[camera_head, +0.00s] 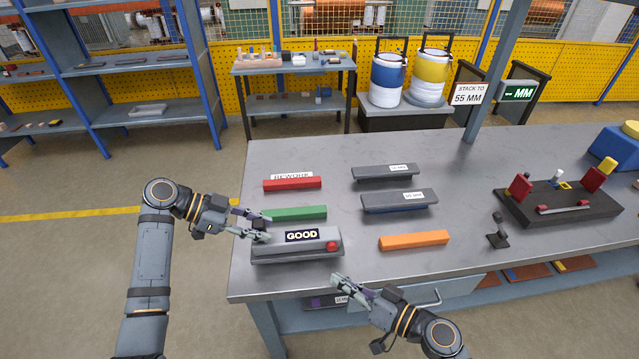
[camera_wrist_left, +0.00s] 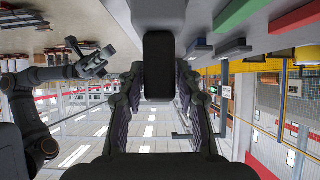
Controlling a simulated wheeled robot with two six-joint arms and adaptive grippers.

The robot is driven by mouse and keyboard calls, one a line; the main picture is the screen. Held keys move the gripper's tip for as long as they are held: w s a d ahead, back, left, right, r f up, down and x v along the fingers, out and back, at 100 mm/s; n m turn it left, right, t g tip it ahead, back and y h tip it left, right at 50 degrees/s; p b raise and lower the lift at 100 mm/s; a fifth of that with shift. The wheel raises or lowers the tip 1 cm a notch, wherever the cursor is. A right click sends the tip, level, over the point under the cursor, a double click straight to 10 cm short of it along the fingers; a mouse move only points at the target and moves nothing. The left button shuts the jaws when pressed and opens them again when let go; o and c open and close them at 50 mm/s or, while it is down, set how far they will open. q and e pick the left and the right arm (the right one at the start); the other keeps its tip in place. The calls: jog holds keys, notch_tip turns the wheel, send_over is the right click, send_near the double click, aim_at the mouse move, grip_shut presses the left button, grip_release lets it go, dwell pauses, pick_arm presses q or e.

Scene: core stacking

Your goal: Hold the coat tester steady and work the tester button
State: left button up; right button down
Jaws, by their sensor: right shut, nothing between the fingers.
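The coat tester (camera_head: 278,248) is a grey box near the table's front left corner. Its display reads GOOD, and a red button (camera_head: 333,247) sits at its right end. My left gripper (camera_head: 264,227) is at the tester's left end, fingers parted, the near finger overlapping its top in the head view. In the left wrist view a dark block (camera_wrist_left: 158,65) shows between the parted fingers; I cannot tell whether they touch it. My right gripper (camera_head: 343,284) is shut and empty in front of the tester, below the button in the picture and apart from it.
A green bar (camera_head: 299,213) and a red bar (camera_head: 293,183) lie behind the tester. An orange bar (camera_head: 414,240) and two grey blocks (camera_head: 386,173) (camera_head: 394,200) lie to the right. A dark fixture (camera_head: 560,205) stands further right.

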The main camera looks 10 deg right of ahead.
pick_arm(q)
jog(key=shift+o, duration=1.4)
jog(key=shift+a, duration=0.1)
